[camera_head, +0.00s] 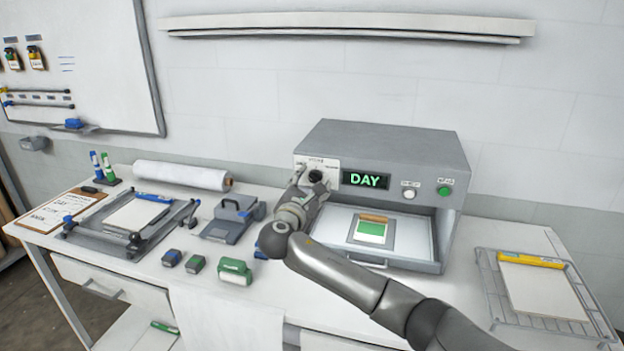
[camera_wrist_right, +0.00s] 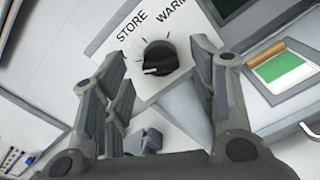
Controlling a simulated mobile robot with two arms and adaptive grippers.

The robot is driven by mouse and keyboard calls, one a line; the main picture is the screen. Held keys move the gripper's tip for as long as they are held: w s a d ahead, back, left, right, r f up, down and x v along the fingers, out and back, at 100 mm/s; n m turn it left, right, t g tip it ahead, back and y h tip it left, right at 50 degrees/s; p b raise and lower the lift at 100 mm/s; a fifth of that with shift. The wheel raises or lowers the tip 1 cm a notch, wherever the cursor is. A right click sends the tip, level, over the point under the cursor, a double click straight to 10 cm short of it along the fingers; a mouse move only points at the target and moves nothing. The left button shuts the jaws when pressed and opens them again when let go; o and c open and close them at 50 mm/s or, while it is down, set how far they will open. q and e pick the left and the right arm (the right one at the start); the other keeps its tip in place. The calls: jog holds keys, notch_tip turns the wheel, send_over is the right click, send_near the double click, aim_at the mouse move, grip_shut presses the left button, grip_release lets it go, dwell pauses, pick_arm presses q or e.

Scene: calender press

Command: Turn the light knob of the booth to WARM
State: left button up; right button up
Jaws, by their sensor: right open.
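The grey booth (camera_head: 385,140) stands at the back of the bench, its display (camera_head: 366,180) reading DAY in green. The black light knob (camera_head: 316,176) is on a white plate at the booth's front left. In the right wrist view the knob (camera_wrist_right: 160,57) shows a white mark at its lower left; the words STORE and WARM are printed above it. My right gripper (camera_head: 306,187) is at the knob; in the right wrist view its open fingers (camera_wrist_right: 160,60) stand either side of the knob, with no clear contact. My left gripper is not in view.
A white button (camera_head: 409,194) and a green button (camera_head: 444,190) are right of the display. The booth's tray (camera_head: 415,262) holds a green sample card (camera_head: 371,231). A wire rack (camera_head: 490,285) stands at right; a grey punch-like device (camera_head: 228,225) and small blocks lie left.

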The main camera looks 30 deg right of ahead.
jog(key=shift+w+d, duration=0.4)
jog(key=shift+d, duration=0.1)
jog(key=shift+c, duration=0.4)
jog(key=c, duration=0.9)
jog(key=shift+c, duration=0.2)
jog(key=shift+f, duration=0.1)
